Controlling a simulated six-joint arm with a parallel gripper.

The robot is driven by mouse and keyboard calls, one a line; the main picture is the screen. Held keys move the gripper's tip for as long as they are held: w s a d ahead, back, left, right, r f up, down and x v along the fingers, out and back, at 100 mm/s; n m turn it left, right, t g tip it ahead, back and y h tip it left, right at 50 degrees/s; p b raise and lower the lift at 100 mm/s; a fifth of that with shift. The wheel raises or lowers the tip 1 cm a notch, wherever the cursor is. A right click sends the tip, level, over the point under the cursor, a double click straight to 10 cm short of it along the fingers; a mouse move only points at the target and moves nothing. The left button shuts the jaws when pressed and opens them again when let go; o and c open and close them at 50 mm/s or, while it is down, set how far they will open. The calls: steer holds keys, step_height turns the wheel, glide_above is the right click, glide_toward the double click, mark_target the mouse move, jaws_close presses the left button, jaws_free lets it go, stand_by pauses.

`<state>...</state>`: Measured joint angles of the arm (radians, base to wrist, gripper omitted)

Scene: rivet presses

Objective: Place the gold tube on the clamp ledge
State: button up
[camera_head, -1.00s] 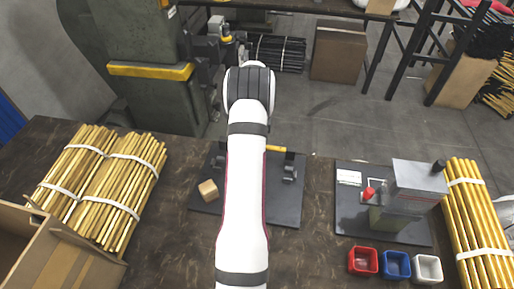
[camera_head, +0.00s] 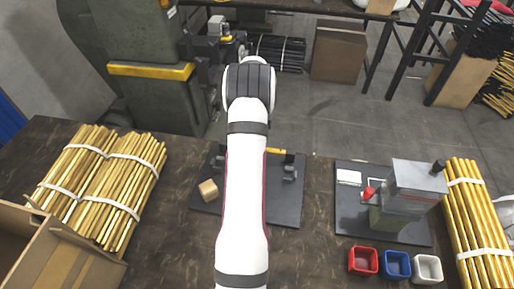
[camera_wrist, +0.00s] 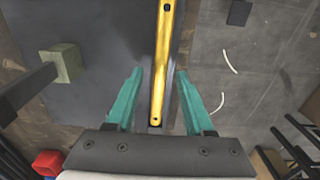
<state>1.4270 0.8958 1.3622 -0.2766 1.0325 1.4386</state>
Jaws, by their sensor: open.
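The gold tube (camera_wrist: 161,62) runs lengthwise up the wrist view, with a dark hole near its close end. It lies along a narrow dark edge beside the dark plate. My gripper (camera_wrist: 160,80) is open, with one teal finger on each side of the tube and a gap on both sides. In the head view a short piece of the tube (camera_head: 276,151) shows right of my white arm, by a dark clamp block (camera_head: 289,171) on the dark base plate (camera_head: 283,211). My arm hides the rest of the tube and the gripper there.
A small wooden block (camera_head: 208,189) sits on the plate's left part. A press (camera_head: 414,187) stands on another plate to the right. Red (camera_head: 363,261), blue (camera_head: 397,265) and white (camera_head: 428,268) bins are in front of it. Bundled gold tubes (camera_head: 103,181) lie at the left.

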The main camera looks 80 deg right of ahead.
step_height(320, 180, up, 9)
steer(key=w+a+r+n, duration=0.55)
steer(key=w+a, duration=0.35)
steer(key=a, duration=0.2)
steer(key=w+a+r+n, duration=0.4)
steer(key=w+a+n, duration=0.2)
steer(key=w+a, duration=0.3)
steer(key=s+a+r+n+y, duration=0.1)
steer(key=a+n, duration=0.4)
steer(key=a, duration=0.6)
steer(key=s+a+r+n, duration=0.1)
steer(key=s+a+n, duration=0.1)
steer(key=a+n, duration=0.65)
steer(key=s+a+f+n, duration=0.3)
steer(key=s+a+n, duration=0.2)
steer(key=s+a, duration=0.4)
steer(key=a, duration=0.3)
steer(key=shift+a+n+y, duration=0.15)
steer(key=shift+n+y, duration=0.15)
steer(key=shift+y, duration=0.1)
steer(key=shift+s+f, duration=0.1)
